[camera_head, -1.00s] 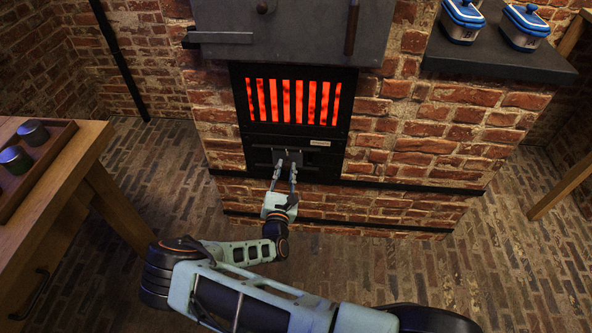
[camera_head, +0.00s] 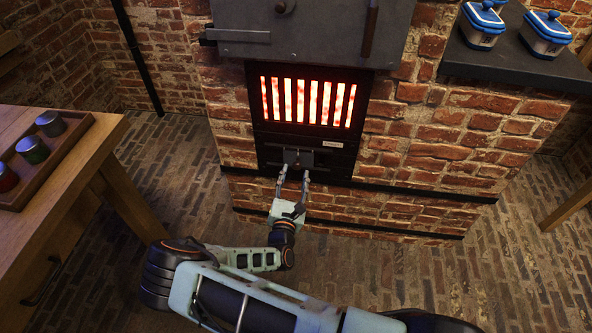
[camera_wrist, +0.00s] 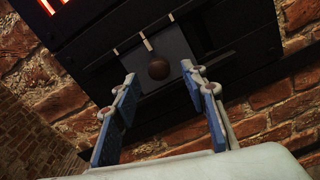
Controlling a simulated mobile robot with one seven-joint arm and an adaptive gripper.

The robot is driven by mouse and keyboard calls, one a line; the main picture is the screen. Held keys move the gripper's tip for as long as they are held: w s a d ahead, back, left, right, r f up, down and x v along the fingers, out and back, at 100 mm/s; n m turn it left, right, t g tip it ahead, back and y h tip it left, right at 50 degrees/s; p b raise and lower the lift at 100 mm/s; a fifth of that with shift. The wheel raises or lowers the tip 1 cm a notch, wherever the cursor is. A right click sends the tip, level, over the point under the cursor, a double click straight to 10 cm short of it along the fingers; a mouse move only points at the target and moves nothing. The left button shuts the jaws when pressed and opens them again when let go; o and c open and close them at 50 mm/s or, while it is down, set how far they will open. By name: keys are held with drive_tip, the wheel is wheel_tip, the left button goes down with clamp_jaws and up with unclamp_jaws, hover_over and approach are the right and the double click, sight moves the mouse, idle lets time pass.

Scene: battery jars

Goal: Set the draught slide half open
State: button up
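The draught slide (camera_head: 292,156) is a dark plate low on the black stove front, under the glowing grate. In the wrist view the slide (camera_wrist: 174,48) has a round brown knob (camera_wrist: 158,70) and a pale mark at its upper edge. Another pale mark (camera_wrist: 115,52) is on the front to its left. A dark slot shows to the right of the plate. My gripper (camera_head: 294,171) is in front of the slide. In the wrist view its two fingers (camera_wrist: 159,76) are apart, one each side of the knob, with visible gaps; neither appears to touch it.
The grate (camera_head: 308,100) glows above the slide. A grey iron door (camera_head: 300,30) hangs over it. A wooden table (camera_head: 75,185) with a tray of jars (camera_head: 33,150) stands at left. Blue-lidded containers (camera_head: 546,34) sit on a dark shelf at right. The brick floor is clear.

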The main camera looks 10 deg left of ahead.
drive_tip(key=s, duration=0.9)
drive_tip(key=shift+s+a, duration=0.15)
